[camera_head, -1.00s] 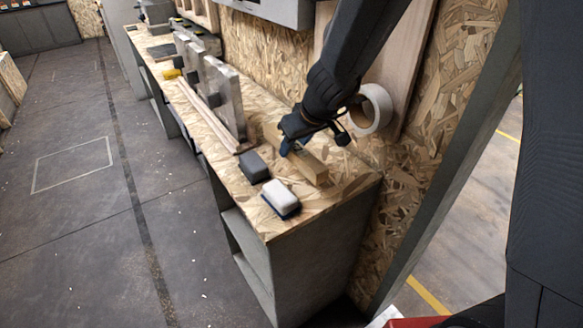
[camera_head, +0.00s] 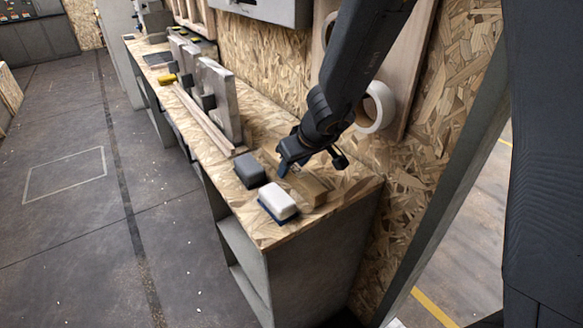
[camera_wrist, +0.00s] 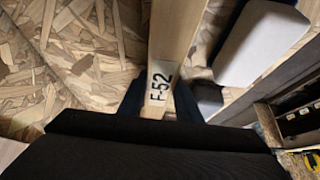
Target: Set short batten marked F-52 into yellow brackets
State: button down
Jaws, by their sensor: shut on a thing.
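The short batten (camera_head: 314,190) is pale wood and lies low over the near end of the bench in the head view. In the wrist view its end with the label F-52 (camera_wrist: 160,85) points toward me. My gripper (camera_head: 283,168) is shut on it, with blue fingers on both sides of the wood. The fingers hide part of the batten, and I cannot tell whether it touches the bench top. A small yellow piece (camera_head: 167,79) sits far along the bench; I cannot tell whether it is a bracket.
A dark block (camera_head: 250,170) and a white block with a blue base (camera_head: 278,202) stand close to my gripper on the bench (camera_head: 262,235). Grey upright plates (camera_head: 219,98) and a long strip (camera_head: 202,119) lie farther along. A white roll (camera_head: 381,106) is by the wall.

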jog(key=shift+f, duration=0.2)
jog(key=c, duration=1.3)
grip_release()
jog(key=shift+r, duration=0.15)
